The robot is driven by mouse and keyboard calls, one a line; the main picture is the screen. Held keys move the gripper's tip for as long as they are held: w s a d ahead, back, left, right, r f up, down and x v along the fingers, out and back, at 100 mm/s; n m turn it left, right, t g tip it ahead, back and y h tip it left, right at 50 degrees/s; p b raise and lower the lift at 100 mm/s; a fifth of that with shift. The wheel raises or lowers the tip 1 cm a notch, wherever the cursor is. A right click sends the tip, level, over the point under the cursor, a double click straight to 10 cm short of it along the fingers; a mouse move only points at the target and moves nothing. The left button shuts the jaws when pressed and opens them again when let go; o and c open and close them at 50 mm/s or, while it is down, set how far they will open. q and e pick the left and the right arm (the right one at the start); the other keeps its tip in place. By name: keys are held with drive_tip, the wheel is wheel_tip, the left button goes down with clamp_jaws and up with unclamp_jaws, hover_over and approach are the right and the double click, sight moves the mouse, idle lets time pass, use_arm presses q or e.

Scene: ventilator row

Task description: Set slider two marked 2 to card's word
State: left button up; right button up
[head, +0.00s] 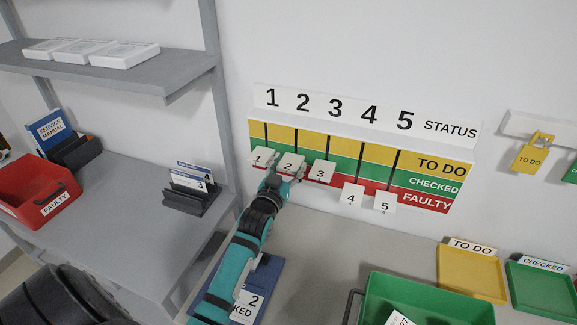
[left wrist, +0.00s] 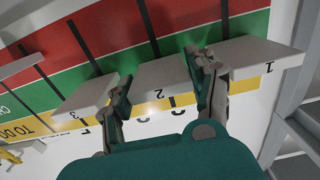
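The status board (head: 433,205) hangs on the wall with yellow TO DO, green CHECKED and red FAULTY bands. White slider 2 (head: 291,164) looks level with its neighbours 1 and 3. My left gripper (head: 284,178) reaches up from below. In the left wrist view, slider 2 (left wrist: 160,88) fills the space between my left gripper's fingers (left wrist: 163,82), one at each side, and they look shut on it. A white card (head: 246,306) on a blue board (head: 266,285) reads "2" and "KED"; my left arm hides the rest. My right gripper is not in view.
Slider 1 (head: 259,157) and slider 3 (head: 320,172) stand close on either side. Sliders 4 (head: 351,197) and 5 (head: 384,203) sit lower. A green bin (head: 440,308), yellow tray (head: 472,275) and green tray (head: 540,292) stand right. A grey shelf post (head: 221,100) is left.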

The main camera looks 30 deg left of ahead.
use_arm(q)
drive_tip(key=o, duration=0.4)
drive_tip(key=shift+c, duration=0.2)
drive_tip(key=v, duration=1.2)
